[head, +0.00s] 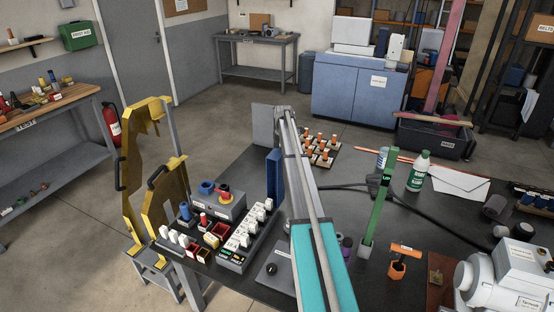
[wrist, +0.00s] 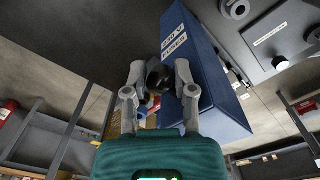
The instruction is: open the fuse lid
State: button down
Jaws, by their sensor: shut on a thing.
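The fuse lid (wrist: 207,75) is a blue plate with a white label reading "230 V FUSES". In the wrist view it lies right of centre, beside my right finger. In the head view a blue upright part (head: 273,176), apparently this lid, shows just left of my arm. My gripper (wrist: 159,72) has its fingers closed around a dark, rounded piece (wrist: 157,78) that looks like a black handle. Whether that piece joins the lid is hard to see behind the fingers. In the head view my arm hides the gripper.
In the head view, a block of white switches (head: 240,236) and a box with a red button (head: 223,196) lie left of my arm. A green upright post (head: 376,205) and bottle (head: 418,172) stand right of it.

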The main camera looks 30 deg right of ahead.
jog(key=shift+w+d+f+b, duration=0.35)
jog(key=shift+w+d+f, duration=0.1)
jog(key=shift+w+d, duration=0.2)
jog(key=shift+w+d+f+b, duration=0.3)
jog(key=shift+w+d+f, duration=0.15)
jog(key=shift+w+d, duration=0.2)
jog(key=shift+c, duration=1.9)
grip_release()
jog(key=shift+s, duration=0.1)
